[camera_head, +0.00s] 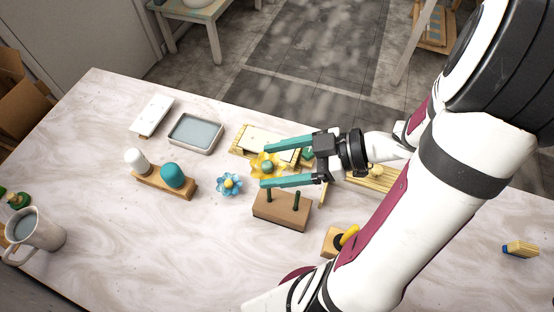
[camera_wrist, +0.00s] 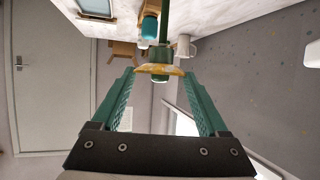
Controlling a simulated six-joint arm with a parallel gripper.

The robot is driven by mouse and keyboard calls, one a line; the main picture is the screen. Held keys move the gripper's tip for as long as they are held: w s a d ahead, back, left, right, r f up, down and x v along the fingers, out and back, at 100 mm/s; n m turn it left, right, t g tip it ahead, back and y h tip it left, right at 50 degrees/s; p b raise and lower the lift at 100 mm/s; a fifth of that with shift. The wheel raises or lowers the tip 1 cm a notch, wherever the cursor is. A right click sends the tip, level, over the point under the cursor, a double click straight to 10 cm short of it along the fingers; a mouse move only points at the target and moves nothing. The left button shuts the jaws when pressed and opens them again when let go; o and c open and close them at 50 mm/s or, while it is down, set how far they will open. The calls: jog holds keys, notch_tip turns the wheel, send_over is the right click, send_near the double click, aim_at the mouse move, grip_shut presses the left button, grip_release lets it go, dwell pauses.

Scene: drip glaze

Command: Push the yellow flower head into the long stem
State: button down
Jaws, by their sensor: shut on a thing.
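The yellow flower head (camera_head: 267,165), with a greenish centre, is held between the teal fingers of my gripper (camera_head: 266,165), above the table. In the wrist view the flower head (camera_wrist: 155,70) shows edge-on between the fingertips (camera_wrist: 160,74), with a green part at its middle. A brown block (camera_head: 281,211) stands just below the gripper in the head view, with two upright dark green stems (camera_head: 296,199) in it. I cannot tell for sure which stem is longer. A green rod (camera_wrist: 163,22) shows beyond the flower in the wrist view. The flower head appears apart from the block's stems.
A blue flower head (camera_head: 229,184) lies left of the block. A wooden stand with a teal dome (camera_head: 172,175), a grey tray (camera_head: 196,133) and a mug (camera_head: 37,232) are farther left. A small block with a yellow piece (camera_head: 341,240) is close right.

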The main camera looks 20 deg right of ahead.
jog(key=shift+f, duration=1.1)
dwell(0.6)
dwell(0.6)
grip_release()
jog(key=shift+v, duration=3.05)
